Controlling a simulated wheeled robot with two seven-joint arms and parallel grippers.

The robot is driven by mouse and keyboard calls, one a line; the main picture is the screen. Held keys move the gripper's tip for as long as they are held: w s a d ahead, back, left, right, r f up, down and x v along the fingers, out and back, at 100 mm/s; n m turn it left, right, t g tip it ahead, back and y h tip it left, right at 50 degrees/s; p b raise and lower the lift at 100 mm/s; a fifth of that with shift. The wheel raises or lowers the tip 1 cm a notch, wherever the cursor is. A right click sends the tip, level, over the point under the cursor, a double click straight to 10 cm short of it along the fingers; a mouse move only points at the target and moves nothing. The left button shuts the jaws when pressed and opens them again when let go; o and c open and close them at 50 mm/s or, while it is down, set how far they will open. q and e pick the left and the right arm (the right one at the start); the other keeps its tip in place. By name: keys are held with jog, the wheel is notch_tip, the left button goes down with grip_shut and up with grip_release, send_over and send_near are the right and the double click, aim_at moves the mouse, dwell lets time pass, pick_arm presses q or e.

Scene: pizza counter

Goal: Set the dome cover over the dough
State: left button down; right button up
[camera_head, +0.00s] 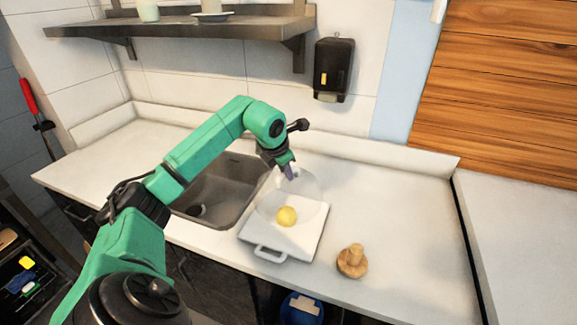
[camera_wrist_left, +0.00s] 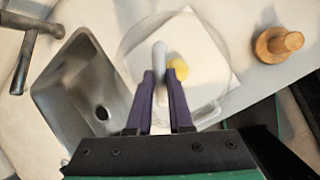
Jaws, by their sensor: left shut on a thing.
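The dough (camera_head: 287,216) is a small yellow ball on a white square board (camera_head: 262,238) with a handle, on the counter right of the sink. The clear dome cover (camera_head: 308,184) is see-through, and its faint outline overlaps the dough and the board in the head view. My left gripper (camera_head: 289,172) is shut on the dome's knob. In the left wrist view the purple fingers (camera_wrist_left: 160,85) close around the pale knob, with the dough (camera_wrist_left: 181,69) seen beyond it. Whether the dome's rim touches the board cannot be told. My right gripper is not in view.
A sink (camera_head: 217,188) lies left of the board, with a faucet (camera_wrist_left: 30,38) in the left wrist view. A wooden stamp-like tool (camera_head: 352,261) stands right of the board. A dispenser (camera_head: 333,69) and a shelf (camera_head: 190,27) are on the wall. The right counter is clear.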

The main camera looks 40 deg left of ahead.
aim_at(283, 181)
pick_arm(q)
jog(key=f+b, duration=0.1)
jog(key=a+f+b, duration=0.1)
jog(key=f, duration=0.1)
jog(key=f+b, duration=0.2)
jog(key=f, duration=0.1)
jog(key=f+b, duration=0.2)
jog(key=shift+d, duration=0.35)
jog(key=shift+a+f+b, duration=0.15)
jog(key=shift+f+b, duration=0.15)
jog(key=shift+f, duration=0.2)
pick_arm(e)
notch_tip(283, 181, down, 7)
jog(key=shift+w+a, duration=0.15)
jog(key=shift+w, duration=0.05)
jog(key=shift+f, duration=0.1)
pick_arm(q)
jog(key=shift+f, duration=0.3)
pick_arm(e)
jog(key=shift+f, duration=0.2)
pick_arm(q)
jog(key=c, duration=0.7)
grip_release()
jog(key=shift+c, duration=0.2)
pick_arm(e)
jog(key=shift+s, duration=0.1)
pick_arm(q)
jog(key=shift+r, duration=0.1)
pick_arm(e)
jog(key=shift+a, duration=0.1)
